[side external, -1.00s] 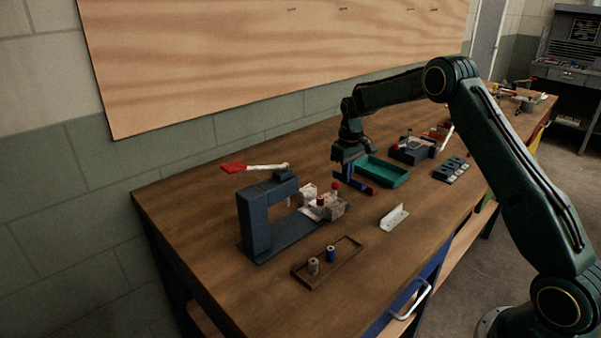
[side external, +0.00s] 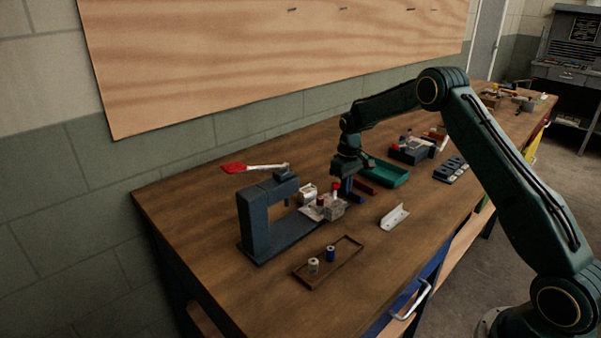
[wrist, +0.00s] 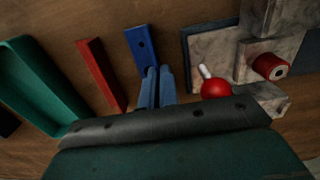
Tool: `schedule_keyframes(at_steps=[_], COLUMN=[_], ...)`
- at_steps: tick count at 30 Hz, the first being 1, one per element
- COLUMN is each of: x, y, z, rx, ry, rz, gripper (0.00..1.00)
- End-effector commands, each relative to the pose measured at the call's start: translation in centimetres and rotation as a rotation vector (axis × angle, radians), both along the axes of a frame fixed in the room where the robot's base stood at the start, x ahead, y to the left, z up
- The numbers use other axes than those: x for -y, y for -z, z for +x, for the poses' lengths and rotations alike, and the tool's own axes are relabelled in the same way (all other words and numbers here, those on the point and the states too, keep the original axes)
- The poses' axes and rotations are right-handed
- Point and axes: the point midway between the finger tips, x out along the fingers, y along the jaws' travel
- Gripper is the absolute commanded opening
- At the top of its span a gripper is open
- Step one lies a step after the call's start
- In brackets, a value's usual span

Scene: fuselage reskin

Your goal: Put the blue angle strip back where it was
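The blue angle strip (wrist: 138,45) is in my gripper (wrist: 157,88). In the wrist view the two fingers are close together at its near end, and this end is partly hidden by them. In the side view my gripper (side external: 347,185) points down, with the strip (side external: 356,196) low at its fingertips. Whether the strip touches the bench or hangs just above it, I cannot tell. The red strip (wrist: 98,72) lies to its left in the wrist view, apart and roughly parallel. It also shows in the side view (side external: 367,187).
A green tray (wrist: 35,85) lies left of the red strip. A pale fixture with red knobs (wrist: 214,88) stands close on the right. In the side view are a dark blue press frame (side external: 255,220), a white angle piece (side external: 394,216) and a small wooden tray (side external: 310,283).

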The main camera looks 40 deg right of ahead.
Motion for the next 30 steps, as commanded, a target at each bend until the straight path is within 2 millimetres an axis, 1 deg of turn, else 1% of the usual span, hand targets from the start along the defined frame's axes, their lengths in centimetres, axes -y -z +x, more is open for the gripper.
schedule_keyframes(at_steps=[1, 4, 14, 19, 23, 26, 30], x=[0.0, 0.0, 0.0, 0.0, 0.0, 0.0, 0.0], y=[0.1, 0.1, 0.0, -0.7, -1.9, -3.1, -5.4], z=[0.0, 0.0, 0.0, 0.0, 0.1, 0.1, 0.1], rx=[0.000, 0.000, 0.000, 0.000, 0.002, 0.003, 0.003], ry=[0.000, 0.000, 0.000, 0.000, 0.000, 0.000, 0.000], rz=[0.000, 0.000, 0.000, 0.000, -0.001, -0.001, -0.001], gripper=[0.05, 0.24, 0.24, 0.24, 0.24, 0.24, 0.24])
